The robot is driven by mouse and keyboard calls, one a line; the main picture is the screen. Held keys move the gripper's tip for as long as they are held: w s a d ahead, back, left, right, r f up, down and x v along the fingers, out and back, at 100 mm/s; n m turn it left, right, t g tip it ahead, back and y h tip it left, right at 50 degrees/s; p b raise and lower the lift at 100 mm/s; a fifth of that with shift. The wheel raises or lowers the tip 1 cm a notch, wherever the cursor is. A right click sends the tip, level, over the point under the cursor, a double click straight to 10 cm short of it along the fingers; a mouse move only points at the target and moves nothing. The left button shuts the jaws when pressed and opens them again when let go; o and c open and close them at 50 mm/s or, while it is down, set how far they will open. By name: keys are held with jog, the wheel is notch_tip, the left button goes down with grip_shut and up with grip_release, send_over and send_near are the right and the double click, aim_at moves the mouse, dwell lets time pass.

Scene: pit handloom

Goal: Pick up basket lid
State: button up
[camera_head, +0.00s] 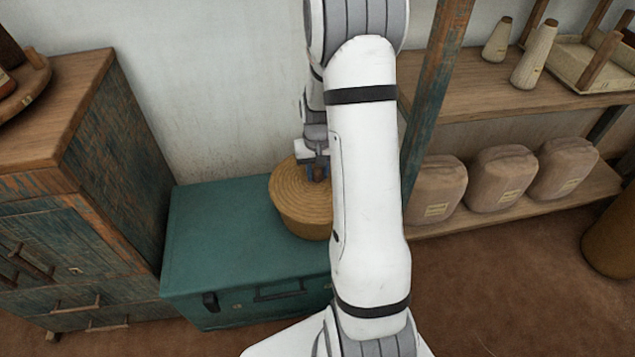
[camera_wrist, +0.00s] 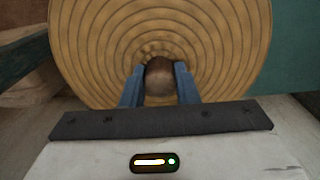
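The basket lid (camera_head: 290,186) is a round, tan, coiled top on a woven basket (camera_head: 304,222). The basket stands on a teal chest, and my arm hides its right part. In the wrist view the lid (camera_wrist: 95,45) fills most of the upper picture, with a round brown knob (camera_wrist: 160,78) near its middle. My gripper (camera_head: 318,173) is at the knob from above. In the wrist view its two blue fingers (camera_wrist: 159,84) stand on either side of the knob, close against it. Whether both fingers press on it is hard to tell. The lid appears seated on the basket.
The teal chest (camera_head: 215,240) has free room on its left top. A worn wooden cabinet (camera_head: 115,150) stands at left. A shelf (camera_head: 490,115) with wrapped bundles (camera_head: 500,178) and cones (camera_head: 534,55) stands at right, its post (camera_head: 432,90) close to my arm.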

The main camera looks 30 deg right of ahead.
aim_at(317, 170)
grip_shut()
notch_tip(317, 170, up, 9)
jog(key=shift+r+p, duration=0.1)
jog(key=shift+p, duration=0.85)
notch_tip(317, 170, down, 3)
jog(key=b, duration=0.3)
jog(key=shift+r, duration=0.15)
jog(key=shift+f+b, duration=2.3)
jog(key=shift+f, duration=0.7)
